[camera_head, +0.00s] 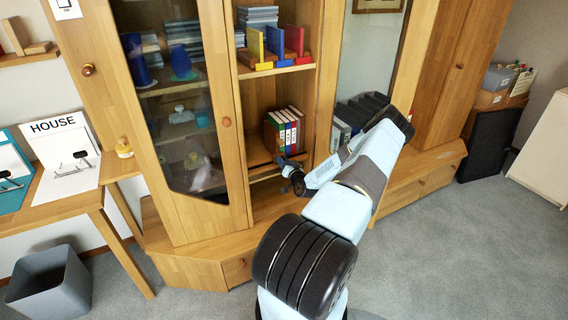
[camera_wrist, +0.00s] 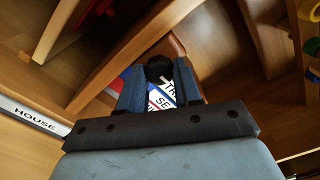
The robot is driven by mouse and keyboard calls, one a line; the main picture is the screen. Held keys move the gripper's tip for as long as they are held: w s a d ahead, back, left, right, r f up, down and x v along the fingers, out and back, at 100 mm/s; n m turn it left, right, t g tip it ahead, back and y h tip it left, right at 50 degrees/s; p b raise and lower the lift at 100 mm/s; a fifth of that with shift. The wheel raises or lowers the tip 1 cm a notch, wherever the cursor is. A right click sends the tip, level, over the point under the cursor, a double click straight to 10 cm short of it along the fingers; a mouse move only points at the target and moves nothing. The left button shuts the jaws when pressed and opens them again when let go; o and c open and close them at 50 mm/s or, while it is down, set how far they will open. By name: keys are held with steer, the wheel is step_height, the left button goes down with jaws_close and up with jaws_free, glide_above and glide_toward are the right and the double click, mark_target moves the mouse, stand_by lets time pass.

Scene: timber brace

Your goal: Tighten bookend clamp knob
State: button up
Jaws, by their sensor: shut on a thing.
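A row of books (camera_head: 288,128) with red, green, blue and dark spines stands upright on the middle shelf of the open cabinet bay. A brown wooden bookend (camera_wrist: 173,44) shows in the wrist view at the end of the books (camera_wrist: 162,97), whose spines are partly hidden by my gripper. A round black clamp knob (camera_wrist: 158,67) sits between my two fingers. My gripper (camera_wrist: 158,78) is shut on the knob. In the head view, my gripper (camera_head: 283,163) is at the shelf just below the books; there the knob is too small or hidden to make out.
A glass door (camera_head: 178,110) closes the bay to the left. The upper shelf holds colourful bookends (camera_head: 275,45) and stacked books. Wooden uprights and the shelf edge (camera_head: 270,172) lie close around my gripper. The carpet (camera_head: 460,240) at right is clear.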

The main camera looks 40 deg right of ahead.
stand_by(0.3)
steer(key=o, duration=1)
steer(key=shift+o, duration=0.2)
steer(key=shift+s, duration=0.1)
steer(key=v, duration=1.3)
steer(key=shift+s, duration=0.3)
steer(key=shift+a, duration=0.1)
